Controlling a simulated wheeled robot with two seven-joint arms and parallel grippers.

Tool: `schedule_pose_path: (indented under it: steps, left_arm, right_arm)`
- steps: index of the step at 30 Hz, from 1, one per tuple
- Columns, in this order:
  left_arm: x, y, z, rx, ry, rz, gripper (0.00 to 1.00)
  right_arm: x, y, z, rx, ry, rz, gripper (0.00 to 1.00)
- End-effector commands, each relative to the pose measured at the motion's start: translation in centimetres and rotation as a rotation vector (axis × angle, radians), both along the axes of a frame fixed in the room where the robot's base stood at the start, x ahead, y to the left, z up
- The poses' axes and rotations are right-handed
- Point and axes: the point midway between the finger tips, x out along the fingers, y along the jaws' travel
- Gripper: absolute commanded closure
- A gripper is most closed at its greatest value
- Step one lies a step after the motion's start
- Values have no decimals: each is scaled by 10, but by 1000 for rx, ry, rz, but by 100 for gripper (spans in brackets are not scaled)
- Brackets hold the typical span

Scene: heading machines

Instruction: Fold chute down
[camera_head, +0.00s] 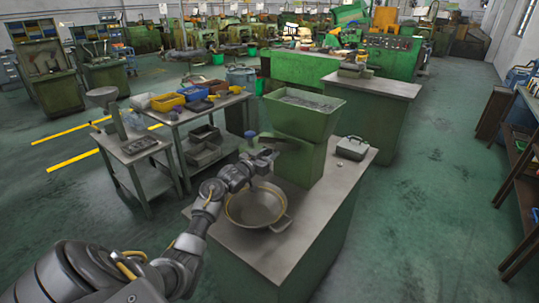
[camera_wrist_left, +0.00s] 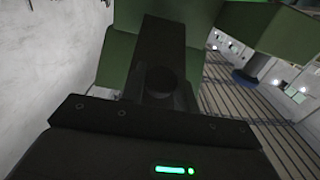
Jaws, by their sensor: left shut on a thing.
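The green feeder machine (camera_head: 303,118) stands on the metal-topped bench, with a hopper full of small parts on top. Its green chute (camera_head: 288,141) sticks out to the left from the front, above a wide metal pan (camera_head: 256,207). My left gripper (camera_head: 268,158) is at the chute's outer end and shut on it. In the left wrist view the dark fingers (camera_wrist_left: 161,75) stand against a green surface of the chute (camera_wrist_left: 117,58); the fingertips and the exact contact are hidden. My right gripper is not in view.
A blue knob (camera_head: 250,135) shows just left of the chute. A side table with yellow and blue bins (camera_head: 168,102) stands at left. Green floor (camera_head: 420,200) is clear at right.

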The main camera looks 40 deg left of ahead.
Motion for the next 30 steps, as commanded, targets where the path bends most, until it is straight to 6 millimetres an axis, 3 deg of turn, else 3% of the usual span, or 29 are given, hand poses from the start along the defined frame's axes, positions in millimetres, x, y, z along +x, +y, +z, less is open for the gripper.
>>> schedule_pose_path:
  steps: [17,30]
  left_arm:
    - [-4,0,-17,0,7,-1,100]
    - [-5,-1,-70,-1,11,-2,100]
  right_arm:
    - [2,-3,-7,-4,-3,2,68]
    - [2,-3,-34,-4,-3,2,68]
